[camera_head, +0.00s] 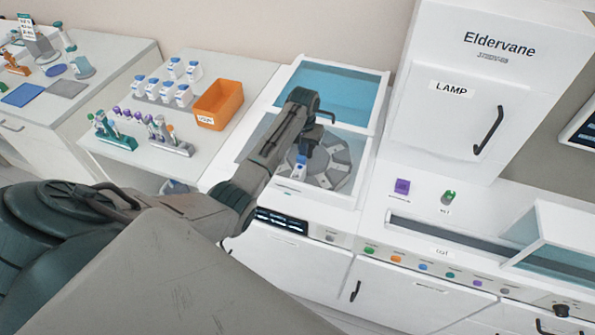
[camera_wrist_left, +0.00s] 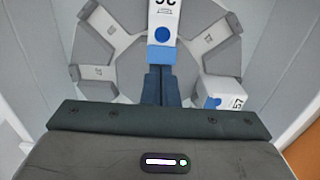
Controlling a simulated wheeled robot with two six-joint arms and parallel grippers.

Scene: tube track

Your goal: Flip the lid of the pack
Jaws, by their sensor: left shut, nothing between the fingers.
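A white pack (camera_wrist_left: 163,22) with a blue dot, a blue end and upside-down print stands out at the top middle of the left wrist view. It sits in a grey round carousel (camera_wrist_left: 95,38) with several wedge-shaped slots. My left gripper (camera_wrist_left: 161,72) is shut and empty, its dark fingertips at the pack's blue end; I cannot tell whether they touch. A second white pack (camera_wrist_left: 225,92) marked 57 sits to the right. In the head view the carousel (camera_head: 335,165) lies inside a white machine, and a blue-and-white pack (camera_head: 301,160) shows on it. My left fingers are hard to make out there.
The machine's raised blue-tinted cover (camera_head: 325,85) stands behind my left arm. A tall white LAMP cabinet (camera_head: 450,110) rises to the right. The left bench holds an orange bin (camera_head: 218,104), several white bottles (camera_head: 162,85) and tube racks (camera_head: 170,138).

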